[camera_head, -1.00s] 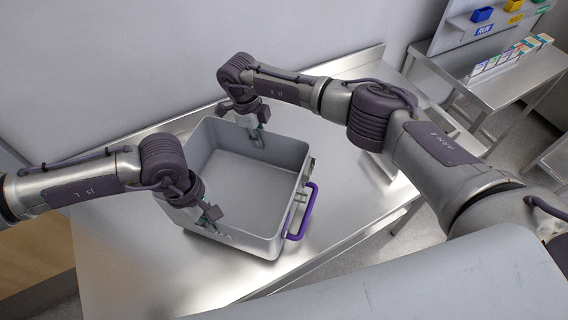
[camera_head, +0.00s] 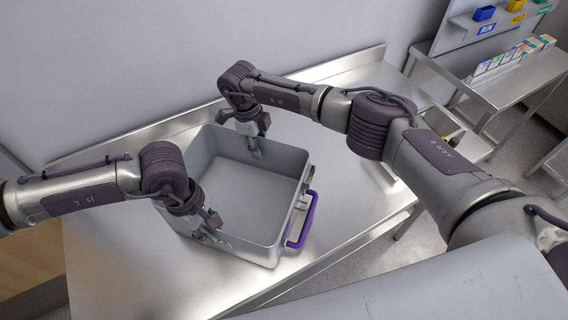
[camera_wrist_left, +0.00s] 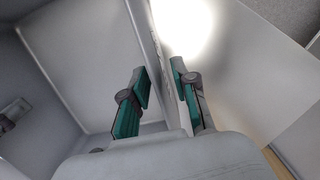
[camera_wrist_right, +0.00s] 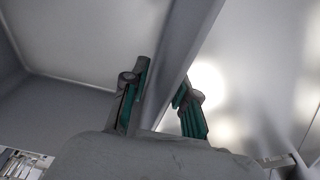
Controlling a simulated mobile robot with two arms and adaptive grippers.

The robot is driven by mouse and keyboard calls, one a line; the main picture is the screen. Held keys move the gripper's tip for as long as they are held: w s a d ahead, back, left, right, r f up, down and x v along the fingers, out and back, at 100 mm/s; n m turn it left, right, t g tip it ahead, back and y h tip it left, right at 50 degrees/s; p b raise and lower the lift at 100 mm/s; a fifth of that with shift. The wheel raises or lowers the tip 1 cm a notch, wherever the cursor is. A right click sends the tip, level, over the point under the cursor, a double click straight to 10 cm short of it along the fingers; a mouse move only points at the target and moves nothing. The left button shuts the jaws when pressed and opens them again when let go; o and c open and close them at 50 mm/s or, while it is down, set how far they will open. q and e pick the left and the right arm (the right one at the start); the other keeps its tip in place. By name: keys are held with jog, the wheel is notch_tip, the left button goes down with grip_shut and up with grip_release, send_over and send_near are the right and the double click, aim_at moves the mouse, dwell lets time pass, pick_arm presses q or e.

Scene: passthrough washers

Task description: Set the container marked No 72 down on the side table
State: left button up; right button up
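A grey open-topped container (camera_head: 243,192) with a purple handle (camera_head: 302,219) on its right side is over a metal table (camera_head: 120,255) in the head view. I cannot read a No 72 mark on it. My left gripper (camera_head: 212,226) is shut on its near-left wall; the left wrist view shows the wall between the two fingers (camera_wrist_left: 160,90). My right gripper (camera_head: 254,150) is shut on its far wall, which runs between the fingers in the right wrist view (camera_wrist_right: 162,90). The container looks empty. I cannot tell whether its base touches the table.
A wall runs behind the table's raised back edge (camera_head: 340,64). Another metal table (camera_head: 505,88) at the upper right carries a row of small boxes (camera_head: 512,56), with coloured bins (camera_head: 484,13) above. Bare tabletop lies left of and in front of the container.

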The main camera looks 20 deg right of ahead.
pick_arm(q)
jog(key=r, duration=0.3)
jog(key=a+r, duration=0.1)
jog(key=r, duration=0.3)
jog(key=w+r, duration=0.1)
jog(key=r, duration=0.3)
jog(key=shift+a+r, duration=0.2)
jog(key=shift+r, duration=0.2)
pick_arm(e)
jog(key=r, duration=0.4)
jog(key=a+r, duration=0.1)
jog(key=r, duration=0.3)
jog(key=w+r, duration=0.1)
jog(key=r, duration=0.3)
jog(key=shift+a, duration=0.3)
jog(key=shift+s+f, duration=0.1)
jog(key=shift+f, duration=0.05)
